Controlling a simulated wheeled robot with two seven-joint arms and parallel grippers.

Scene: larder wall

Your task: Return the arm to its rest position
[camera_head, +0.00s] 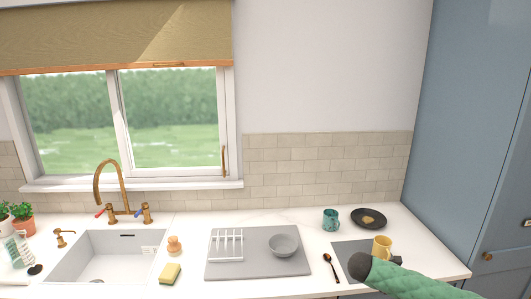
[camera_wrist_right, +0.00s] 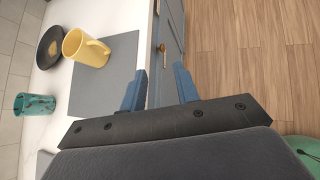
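My right arm (camera_head: 410,283) comes in at the lower right of the head view, over the counter's front edge. In the right wrist view, my right gripper (camera_wrist_right: 160,86) has its two blue fingers apart with nothing between them. A yellow mug (camera_head: 382,246) stands on the grey mat (camera_head: 345,247) just beyond the gripper in the head view. The mug (camera_wrist_right: 84,47) also shows upper left in the wrist view, apart from the fingers. My left gripper is in neither view.
A teal mug (camera_head: 330,219), a dark plate (camera_head: 369,218) with something yellowish on it and a spoon (camera_head: 329,267) lie near the mat. Further left are a grey board (camera_head: 262,266) with a bowl (camera_head: 284,244), a sponge (camera_head: 170,273) and the sink (camera_head: 112,261). A blue cabinet (camera_head: 470,130) rises at right.

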